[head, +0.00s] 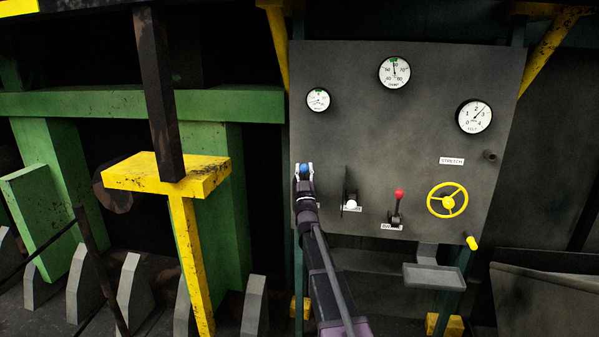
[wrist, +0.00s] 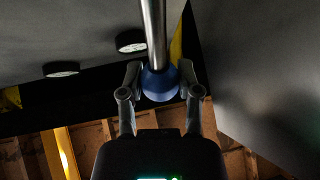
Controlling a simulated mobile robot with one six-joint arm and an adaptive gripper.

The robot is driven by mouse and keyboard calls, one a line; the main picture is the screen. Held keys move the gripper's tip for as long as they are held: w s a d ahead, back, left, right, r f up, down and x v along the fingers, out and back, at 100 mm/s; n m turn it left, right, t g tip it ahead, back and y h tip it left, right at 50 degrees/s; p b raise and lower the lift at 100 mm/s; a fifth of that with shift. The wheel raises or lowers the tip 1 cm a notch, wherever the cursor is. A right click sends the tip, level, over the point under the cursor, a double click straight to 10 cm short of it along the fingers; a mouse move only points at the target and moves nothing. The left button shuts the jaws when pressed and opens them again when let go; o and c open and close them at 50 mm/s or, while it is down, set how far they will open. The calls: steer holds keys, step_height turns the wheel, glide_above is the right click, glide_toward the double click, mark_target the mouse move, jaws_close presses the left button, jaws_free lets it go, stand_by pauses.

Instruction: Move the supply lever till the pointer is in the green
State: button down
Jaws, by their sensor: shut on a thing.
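A lever with a blue knob (head: 304,168) stands at the left side of the grey control panel (head: 420,150). My gripper (head: 304,174) is shut on this knob. In the wrist view, the blue knob (wrist: 160,84) sits between the fingers on a steel rod (wrist: 155,30). My arm hides the lever's base and any label, so I cannot read whether it is the supply lever. A small gauge (head: 318,99) above it has a green mark at its top; its pointer is too small to read surely. The TEMP gauge (head: 394,72) has a green mark at top and its pointer stands near upright.
Right of my gripper are a white-knobbed lever (head: 351,204), a red-knobbed lever (head: 398,195) and a yellow handwheel (head: 447,200). A third gauge (head: 475,116) is at upper right. A small grey tray (head: 434,277) juts out below. A yellow post (head: 187,240) stands left.

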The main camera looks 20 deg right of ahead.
steer(key=shift+a, duration=0.2)
steer(key=shift+c, duration=1.5)
jaws_free()
steer(key=shift+d, duration=0.1)
steer(key=shift+s, duration=0.1)
